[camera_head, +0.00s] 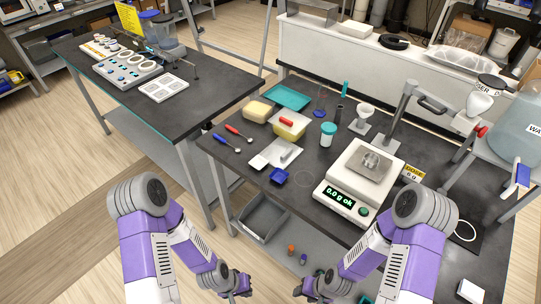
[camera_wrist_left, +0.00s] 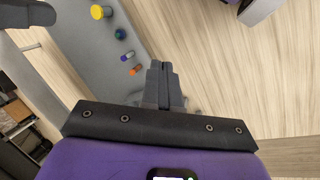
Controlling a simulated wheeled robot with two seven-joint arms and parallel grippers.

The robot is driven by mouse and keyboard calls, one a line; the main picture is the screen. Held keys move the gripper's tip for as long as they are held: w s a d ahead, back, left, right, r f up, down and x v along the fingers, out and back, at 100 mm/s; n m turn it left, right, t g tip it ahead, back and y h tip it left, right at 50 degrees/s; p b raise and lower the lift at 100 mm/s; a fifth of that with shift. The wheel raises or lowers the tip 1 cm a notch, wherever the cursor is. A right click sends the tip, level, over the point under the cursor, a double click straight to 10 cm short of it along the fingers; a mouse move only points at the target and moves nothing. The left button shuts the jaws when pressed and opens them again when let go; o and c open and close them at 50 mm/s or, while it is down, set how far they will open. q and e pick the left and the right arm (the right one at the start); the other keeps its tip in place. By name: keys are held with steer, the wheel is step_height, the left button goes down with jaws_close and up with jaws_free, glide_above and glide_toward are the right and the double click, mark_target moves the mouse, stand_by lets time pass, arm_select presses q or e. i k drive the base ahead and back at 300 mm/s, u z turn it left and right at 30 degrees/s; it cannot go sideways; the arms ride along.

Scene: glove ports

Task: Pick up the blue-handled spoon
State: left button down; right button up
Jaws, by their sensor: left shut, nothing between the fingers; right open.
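The blue-handled spoon (camera_head: 221,140) lies at the left end of the dark lab bench (camera_head: 317,172), its metal bowl pointing toward the right. A red-handled spoon (camera_head: 233,130) lies just beyond it. My left gripper (camera_head: 243,286) is low in front of the bench, well below and apart from the spoon. In the left wrist view its fingers (camera_wrist_left: 164,70) are closed together with nothing between them. My right gripper (camera_head: 302,289) is open, also low in front of the bench and away from the spoon.
The lower shelf holds a grey bin (camera_head: 264,217) and small coloured caps (camera_wrist_left: 121,34). The bench's front edge lies between grippers and spoon.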

mark_target(238, 150)
steer(key=u, duration=2.05)
steer(key=i, duration=1.9)
steer(key=z, duration=3.65)
